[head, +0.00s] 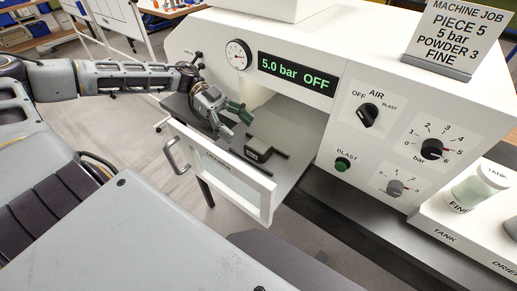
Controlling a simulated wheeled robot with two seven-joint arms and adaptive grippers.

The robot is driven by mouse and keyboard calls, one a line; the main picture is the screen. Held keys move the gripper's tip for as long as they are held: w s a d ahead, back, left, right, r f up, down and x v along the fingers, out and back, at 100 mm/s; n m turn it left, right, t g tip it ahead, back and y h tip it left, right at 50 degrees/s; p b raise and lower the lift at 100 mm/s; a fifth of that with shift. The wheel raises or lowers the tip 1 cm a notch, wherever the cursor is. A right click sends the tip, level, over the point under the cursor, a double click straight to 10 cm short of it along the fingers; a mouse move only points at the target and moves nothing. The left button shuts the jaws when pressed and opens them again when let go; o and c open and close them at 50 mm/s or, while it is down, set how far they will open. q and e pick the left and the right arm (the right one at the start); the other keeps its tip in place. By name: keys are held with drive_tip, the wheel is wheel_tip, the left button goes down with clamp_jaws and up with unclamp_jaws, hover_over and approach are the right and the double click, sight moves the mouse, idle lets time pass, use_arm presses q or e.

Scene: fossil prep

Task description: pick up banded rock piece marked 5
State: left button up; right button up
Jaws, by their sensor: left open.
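My left gripper (236,123) reaches in from the left over the pulled-out drawer (217,167) of the white machine. Its fingers are apart, with green on one of them, and nothing shows between them. A small dark block (258,149) with an olive-brown top sits just beyond and below the fingertips, apart from them. I cannot make out bands or a number on it, so I cannot tell whether it is the rock piece marked 5. My right gripper is not in view.
The machine's display (296,77) reads 5.0 bar OFF. A job sign (445,38) on top says PIECE 5, 5 bar, POWDER 3 FINE. A tank jar (476,187) stands at the right. The drawer front and handle rise near my arm.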

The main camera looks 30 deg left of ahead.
sight(258, 145)
use_arm(q)
drive_tip(key=shift+d+f, duration=0.25)
drive_tip(key=shift+d, duration=0.3)
drive_tip(key=shift+s+d, duration=0.1)
drive_tip(key=shift+x, duration=1.3)
drive_tip(key=shift+b+x, duration=0.35)
drive_tip(key=shift+x, duration=0.9)
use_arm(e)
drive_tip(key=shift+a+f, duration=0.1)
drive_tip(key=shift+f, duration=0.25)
use_arm(q)
drive_tip(key=shift+f, duration=0.1)
drive_tip(key=shift+c, duration=0.2)
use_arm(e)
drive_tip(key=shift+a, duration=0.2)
use_arm(q)
drive_tip(key=shift+c, duration=1.1)
drive_tip(key=c, duration=1.1)
drive_tip(key=shift+o, duration=0.2)
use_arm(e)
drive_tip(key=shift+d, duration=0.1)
